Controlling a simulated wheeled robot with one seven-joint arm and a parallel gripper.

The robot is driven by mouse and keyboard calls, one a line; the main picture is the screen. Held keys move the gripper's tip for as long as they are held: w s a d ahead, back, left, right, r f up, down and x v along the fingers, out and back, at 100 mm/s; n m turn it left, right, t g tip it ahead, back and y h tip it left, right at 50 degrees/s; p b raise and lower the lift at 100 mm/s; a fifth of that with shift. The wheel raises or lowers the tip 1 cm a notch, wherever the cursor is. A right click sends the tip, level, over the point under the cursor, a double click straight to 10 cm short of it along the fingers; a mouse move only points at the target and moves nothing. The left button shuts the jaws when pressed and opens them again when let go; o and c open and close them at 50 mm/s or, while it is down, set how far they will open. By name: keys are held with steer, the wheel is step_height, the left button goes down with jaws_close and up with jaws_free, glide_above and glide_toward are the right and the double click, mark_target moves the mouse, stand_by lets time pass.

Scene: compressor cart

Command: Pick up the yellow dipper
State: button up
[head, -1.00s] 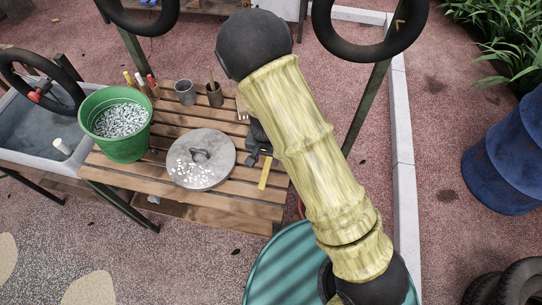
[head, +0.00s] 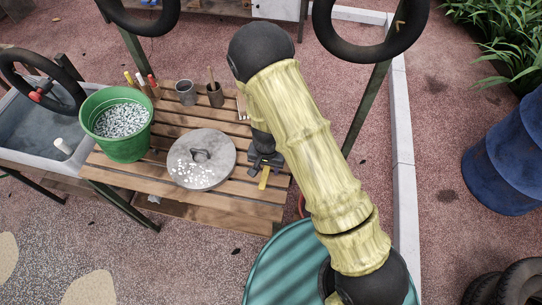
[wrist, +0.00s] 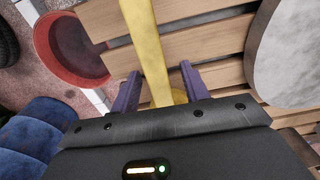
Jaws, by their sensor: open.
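The yellow dipper (head: 264,180) lies on the slatted wooden table near its right end. My gripper (wrist: 160,88) is open with one purple finger on each side of the dipper. In the head view my gripper (head: 264,167) is over the dipper. I cannot tell whether the fingers touch it.
A round grey lid (head: 189,175) with white pebbles lies left of the gripper. A green bucket (head: 125,148) of pebbles, a grey cup (head: 186,97) and a brown cup (head: 214,99) stand on the table. A red round container (wrist: 72,52) lies below the table's edge.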

jaws_close()
steer(key=shift+r, duration=0.1)
step_height(320, 180, up, 10)
steer(key=shift+f, duration=0.1)
stand_by(0.5)
stand_by(0.4)
